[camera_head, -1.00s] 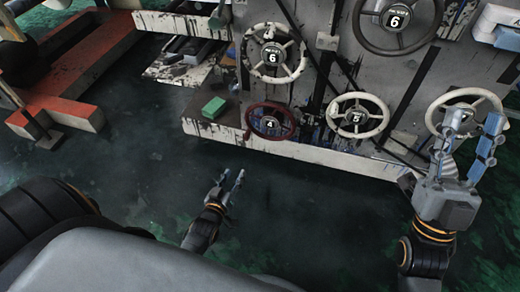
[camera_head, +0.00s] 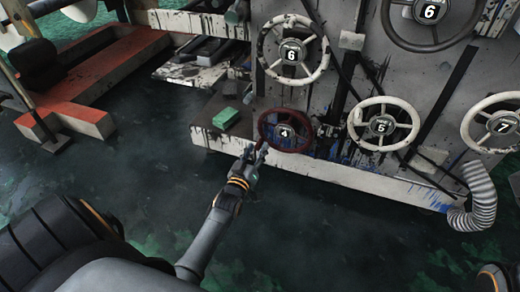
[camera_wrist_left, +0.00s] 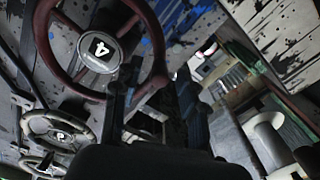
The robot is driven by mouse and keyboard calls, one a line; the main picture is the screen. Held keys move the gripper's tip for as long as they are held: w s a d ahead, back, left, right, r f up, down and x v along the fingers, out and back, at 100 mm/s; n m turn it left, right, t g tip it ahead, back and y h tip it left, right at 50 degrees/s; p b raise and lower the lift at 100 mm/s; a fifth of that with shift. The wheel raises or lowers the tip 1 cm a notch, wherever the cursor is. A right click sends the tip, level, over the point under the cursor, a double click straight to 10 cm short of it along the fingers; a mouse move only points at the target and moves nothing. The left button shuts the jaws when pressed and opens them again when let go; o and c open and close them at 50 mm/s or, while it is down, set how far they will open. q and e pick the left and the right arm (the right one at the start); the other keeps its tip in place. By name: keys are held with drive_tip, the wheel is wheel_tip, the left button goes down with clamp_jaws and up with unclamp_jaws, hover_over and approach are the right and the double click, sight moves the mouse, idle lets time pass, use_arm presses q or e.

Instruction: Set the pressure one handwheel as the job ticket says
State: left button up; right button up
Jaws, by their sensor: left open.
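Several handwheels with number plates are on the splattered white panel. I cannot read which is marked pressure one, and I make out no job ticket. A dark red handwheel (camera_head: 285,133) reading 4 sits low on the panel; it also fills the upper left of the left wrist view (camera_wrist_left: 98,52). My left gripper (camera_head: 257,152) is at its lower left rim, open. In the left wrist view its two fingers (camera_wrist_left: 152,95) stand apart, with the red rim appearing between them; contact is unclear. My right gripper is out of view.
White handwheels read 6 (camera_head: 293,52), 5 (camera_head: 382,125) and 7 (camera_head: 502,122); a dark one (camera_head: 430,12) reads 6. A green block (camera_head: 226,118) lies on the ledge left of the red wheel. A ribbed hose (camera_head: 480,195) hangs right. The dark floor in front is clear.

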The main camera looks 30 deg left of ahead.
sight(260, 144)
use_arm(q)
drive_tip(key=shift+b+x, duration=0.55)
drive_tip(key=shift+x, duration=1.15)
clamp_jaws()
